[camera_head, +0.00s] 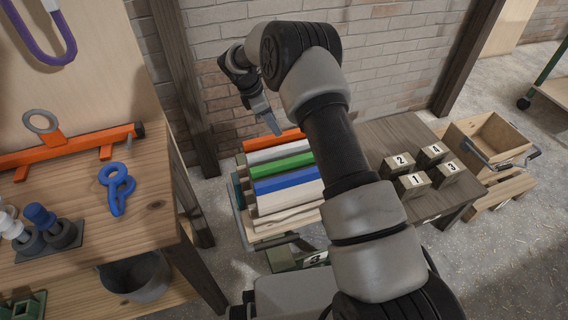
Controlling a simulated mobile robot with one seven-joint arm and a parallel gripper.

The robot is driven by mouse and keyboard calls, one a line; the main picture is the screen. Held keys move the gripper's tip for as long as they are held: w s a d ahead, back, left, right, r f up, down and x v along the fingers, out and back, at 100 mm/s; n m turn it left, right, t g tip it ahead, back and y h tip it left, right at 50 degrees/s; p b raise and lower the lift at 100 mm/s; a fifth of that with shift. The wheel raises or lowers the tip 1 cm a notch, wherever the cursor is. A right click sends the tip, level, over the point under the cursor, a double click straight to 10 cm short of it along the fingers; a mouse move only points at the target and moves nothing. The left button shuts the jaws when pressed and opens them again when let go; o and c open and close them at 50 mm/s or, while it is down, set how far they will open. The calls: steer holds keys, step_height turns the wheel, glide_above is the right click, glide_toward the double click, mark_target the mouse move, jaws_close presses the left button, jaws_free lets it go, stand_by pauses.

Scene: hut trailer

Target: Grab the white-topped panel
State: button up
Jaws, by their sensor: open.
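Several long panels with coloured tops stand side by side in a rack in the middle of the view. The white-topped panel (277,152) lies between the orange-topped panel (270,139) at the back and the green-topped panel (282,166). A blue-topped panel (287,181) and pale wood-coloured ones (288,201) are nearer to me. My gripper (272,126) is open and points down above the back end of the rack, close to the orange-topped panel in the picture. It appears apart from the white-topped panel. My arm hides the right ends of the panels.
A dark table (390,133) with numbered wooden blocks (432,154) stands right of the rack. A wooden crate (490,141) is farther right. A wooden bench (130,190) with a blue tool (116,188) and an orange stand (75,147) is at left. A brick wall closes the back.

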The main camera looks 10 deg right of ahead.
mark_target(289, 155)
steer(key=shift+n, duration=0.3)
steer(key=b+x, duration=0.1)
steer(key=x, duration=0.4)
steer(key=b+x, duration=0.1)
steer(key=x, duration=0.4)
steer(key=a+x, duration=0.1)
steer(key=x, duration=0.4)
steer(key=shift+w+f+b, duration=0.15)
steer(key=shift+f+b, duration=0.25)
steer(key=x, duration=0.2)
steer(key=b+x, duration=0.1)
steer(key=x, duration=0.2)
steer(key=shift+a+f, duration=0.1)
steer(key=shift+a, duration=0.05)
jaws_close()
